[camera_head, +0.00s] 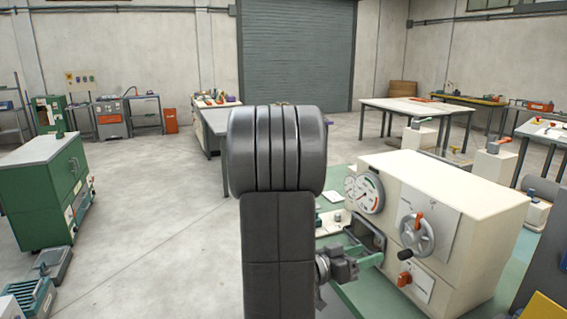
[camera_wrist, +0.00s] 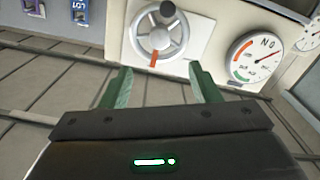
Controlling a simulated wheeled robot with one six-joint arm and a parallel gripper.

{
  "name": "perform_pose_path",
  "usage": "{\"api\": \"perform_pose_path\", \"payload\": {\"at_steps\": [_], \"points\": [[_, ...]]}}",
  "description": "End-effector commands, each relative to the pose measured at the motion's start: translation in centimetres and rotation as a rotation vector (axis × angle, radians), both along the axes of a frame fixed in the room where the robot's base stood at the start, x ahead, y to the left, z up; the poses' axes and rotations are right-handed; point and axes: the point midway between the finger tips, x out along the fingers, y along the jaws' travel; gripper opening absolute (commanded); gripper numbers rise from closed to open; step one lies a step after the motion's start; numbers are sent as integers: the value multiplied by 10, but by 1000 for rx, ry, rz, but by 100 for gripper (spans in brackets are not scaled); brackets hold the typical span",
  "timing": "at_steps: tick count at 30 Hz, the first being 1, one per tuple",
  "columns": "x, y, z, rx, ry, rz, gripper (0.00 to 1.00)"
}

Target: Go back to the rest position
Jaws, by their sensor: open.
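My gripper (camera_wrist: 160,72) is open in the wrist view, with two green fingers apart and nothing between them. In the head view my gripper (camera_head: 377,251) shows low in front of the cream machine (camera_head: 480,215), its fingers pointing at the machine's front. In the wrist view the handwheel (camera_wrist: 160,38), with a red handle and a black knob, lies beyond the fingertips and apart from them. It also shows in the head view (camera_head: 417,236). A round dial (camera_wrist: 254,60) is right of the fingers in the wrist view. My dark arm link hides part of the head view's middle.
A green cabinet (camera_head: 45,190) stands at the left. Open concrete floor (camera_head: 150,215) lies between the cabinet and my arm. A pale table (camera_head: 415,106) stands behind the machine.

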Motion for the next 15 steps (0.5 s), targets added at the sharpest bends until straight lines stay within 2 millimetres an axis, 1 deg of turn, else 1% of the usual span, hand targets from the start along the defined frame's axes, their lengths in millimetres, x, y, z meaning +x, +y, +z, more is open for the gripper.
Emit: {"api": "perform_pose_path", "payload": {"at_steps": [1, 2, 3, 11, 15], "points": [[-2, 7, -1, 0, -1, 3, 56], [-3, 7, 0, 0, -1, 0, 56], [0, -2, 1, -1, 1, -4, 56], [15, -40, 2, 0, 0, -5, 56], [25, -64, 2, 0, 1, -5, 56]]}}
